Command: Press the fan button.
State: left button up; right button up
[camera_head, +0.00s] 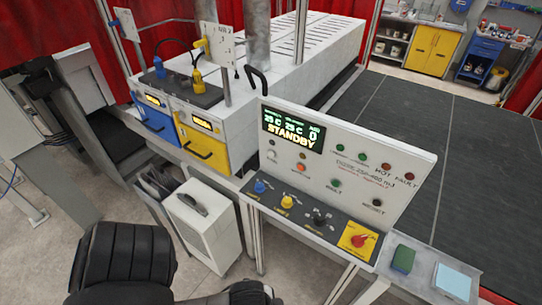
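A grey control panel (400,152) stands right of centre, with a lit display (293,130) reading STANDBY. Below the upper row of lamps it carries a pale round button (271,156), an orange one (300,167), a green one (336,183) and a dark one (377,202). The small labels are too blurred for me to tell which is the fan button. The sloped desk below holds a blue knob (260,187), a yellow knob (287,201), a black knob (319,216) and a red switch on a yellow plate (358,240). I see neither gripper clearly, and nothing touches the panel.
A white machine (290,85) with blue (155,122) and yellow (203,148) fronts stands behind the panel. Black padded shapes fill the bottom left. Space directly before the panel looks clear.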

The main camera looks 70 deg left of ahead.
pick_arm(q)
grip_shut()
dwell(1.4)
